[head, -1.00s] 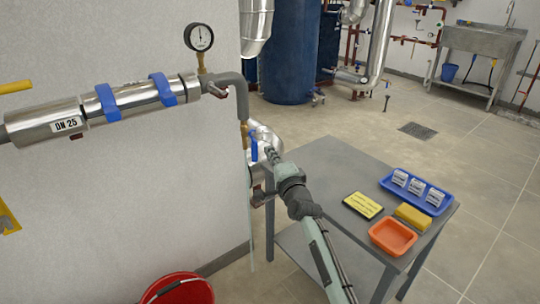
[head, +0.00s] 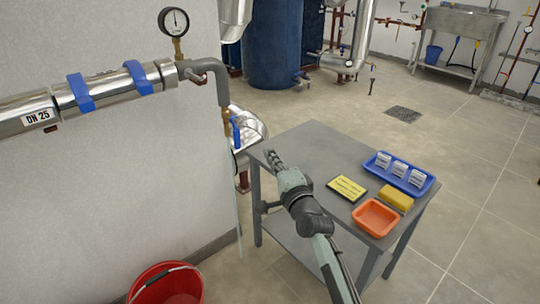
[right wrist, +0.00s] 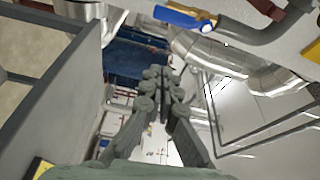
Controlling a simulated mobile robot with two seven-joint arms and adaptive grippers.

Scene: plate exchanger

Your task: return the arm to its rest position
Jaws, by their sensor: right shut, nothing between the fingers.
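My right arm reaches in from the bottom of the head view. Its gripper (head: 272,158) is shut and empty, over the left part of the grey table (head: 312,140). In the right wrist view the fingers of the right gripper (right wrist: 163,72) lie close together with nothing between them. The blue-handled valve (head: 236,133) on the wall pipe is a little left of and beyond the gripper, apart from it. The blue valve handle also shows at the top of the right wrist view (right wrist: 180,17). My left gripper is not in view.
The table holds a yellow-labelled plate (head: 347,188), a yellow sponge (head: 396,198), an orange tray (head: 376,232) and a blue tray (head: 429,187) with white packs. A red bucket (head: 165,285) stands by the wall. A pressure gauge (head: 174,21) tops the insulated pipe (head: 105,90).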

